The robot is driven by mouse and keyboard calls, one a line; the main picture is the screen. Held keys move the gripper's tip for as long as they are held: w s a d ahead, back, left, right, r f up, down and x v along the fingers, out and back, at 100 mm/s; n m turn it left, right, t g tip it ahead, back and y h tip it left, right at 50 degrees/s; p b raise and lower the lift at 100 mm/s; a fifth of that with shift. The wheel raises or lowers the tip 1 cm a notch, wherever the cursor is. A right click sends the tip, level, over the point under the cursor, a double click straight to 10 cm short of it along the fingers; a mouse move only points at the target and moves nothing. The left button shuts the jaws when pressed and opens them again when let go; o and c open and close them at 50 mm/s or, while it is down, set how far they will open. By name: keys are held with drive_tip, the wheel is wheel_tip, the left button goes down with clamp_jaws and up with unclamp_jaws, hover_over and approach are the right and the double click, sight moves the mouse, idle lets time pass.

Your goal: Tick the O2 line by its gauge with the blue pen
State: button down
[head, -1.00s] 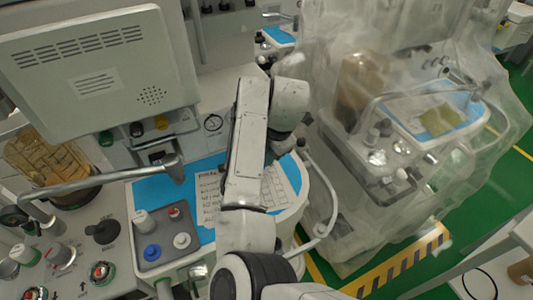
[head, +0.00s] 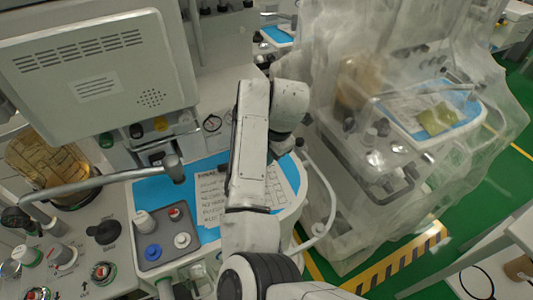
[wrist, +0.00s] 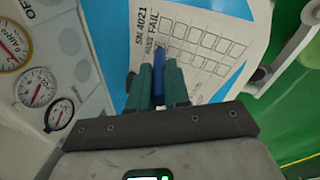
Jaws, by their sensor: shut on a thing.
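In the wrist view my gripper (wrist: 159,74) has its green fingers shut on the blue pen (wrist: 158,62). The pen's tip end points at the checklist sheet (wrist: 205,72); I cannot tell if it touches. The white sheet, with PASS and FAIL columns of boxes, lies on a blue top. In the head view my arm covers the middle of the sheet (head: 210,200) and hides the gripper and pen. Several round gauges stand on the panel at the left of the wrist view, one a lower gauge (wrist: 35,90). The O2 line is not readable.
A grey monitor (head: 100,70) hangs at the upper left above a bent metal arm (head: 105,178). A knob block (head: 165,240) sits left of the sheet. A white rail (head: 325,195) curves along the right edge. A plastic-draped cart (head: 400,120) stands to the right.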

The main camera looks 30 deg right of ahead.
drive_tip(key=p+v, duration=0.2)
drive_tip(key=w+p+v, duration=0.1)
drive_tip(key=p+v, duration=0.1)
drive_tip(key=p, duration=0.1)
drive_tip(key=p+v, duration=0.3)
drive_tip(key=shift+w+a+r, duration=0.15)
drive_tip(key=shift+w+a, duration=0.1)
drive_tip(key=shift+a, duration=0.2)
